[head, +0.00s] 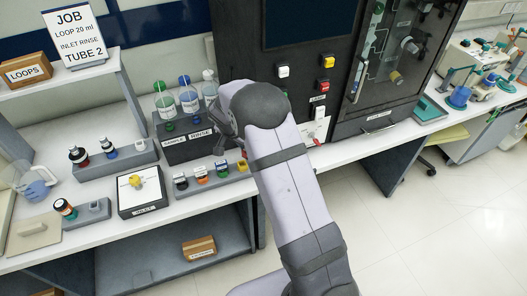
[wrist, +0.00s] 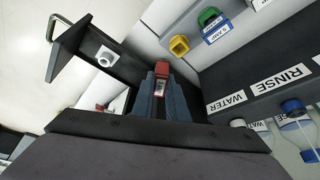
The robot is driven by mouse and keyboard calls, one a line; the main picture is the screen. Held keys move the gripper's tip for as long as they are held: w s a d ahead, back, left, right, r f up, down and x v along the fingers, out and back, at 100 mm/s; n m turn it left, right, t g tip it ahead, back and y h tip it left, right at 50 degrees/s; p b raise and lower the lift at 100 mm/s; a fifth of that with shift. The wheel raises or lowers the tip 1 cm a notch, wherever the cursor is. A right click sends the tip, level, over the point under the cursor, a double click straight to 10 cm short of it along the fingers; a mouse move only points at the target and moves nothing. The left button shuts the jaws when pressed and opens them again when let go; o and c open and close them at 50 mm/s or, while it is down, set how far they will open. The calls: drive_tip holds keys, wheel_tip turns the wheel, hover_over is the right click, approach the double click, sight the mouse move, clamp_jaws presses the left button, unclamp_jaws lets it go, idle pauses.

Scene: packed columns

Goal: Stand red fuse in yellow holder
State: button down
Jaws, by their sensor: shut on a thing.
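The red fuse (wrist: 160,84), a small red-capped piece with a pale label, is between the fingers of my gripper (wrist: 160,90) in the wrist view. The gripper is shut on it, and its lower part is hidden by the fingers. The yellow holder (wrist: 180,45) is a small square cup with an open, empty-looking mouth, just beyond and to the right of the fuse, apart from it. In the head view the yellow holder (head: 242,165) is at the right end of the grey row.
A green piece (wrist: 210,18) stands beside the yellow holder. The dark RINSE rack (head: 190,145) with bottles stands behind the row. The INLET box (head: 142,192) is to the left. A dark cabinet (head: 300,70) rises at the back right.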

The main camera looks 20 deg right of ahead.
drive_tip(key=shift+w+a+r+n+t+y, duration=0.3)
drive_tip(key=shift+w+n+y, duration=0.35)
drive_tip(key=shift+n, duration=1.15)
drive_tip(key=shift+w+a+r+n+t+y, duration=0.15)
drive_tip(key=shift+w+n+t+y, duration=0.3)
drive_tip(key=shift+n, duration=1.35)
drive_tip(key=shift+w+a+r+n+t+y, duration=0.1)
drive_tip(key=shift+w+a+n+t+y, duration=0.15)
drive_tip(key=shift+w+n+y, duration=1.05)
drive_tip(key=shift+s+n+h, duration=0.5)
drive_tip(key=shift+s+n, duration=0.1)
drive_tip(key=shift+s, duration=0.05)
drive_tip(key=shift+f, duration=0.1)
drive_tip(key=shift+f+b, duration=2.2)
drive_tip(key=shift+f, duration=0.65)
drive_tip(key=shift+f+b, duration=1.3)
drive_tip(key=shift+f, duration=0.4)
drive_tip(key=c, duration=1.7)
unclamp_jaws()
drive_tip(key=shift+o, duration=0.2)
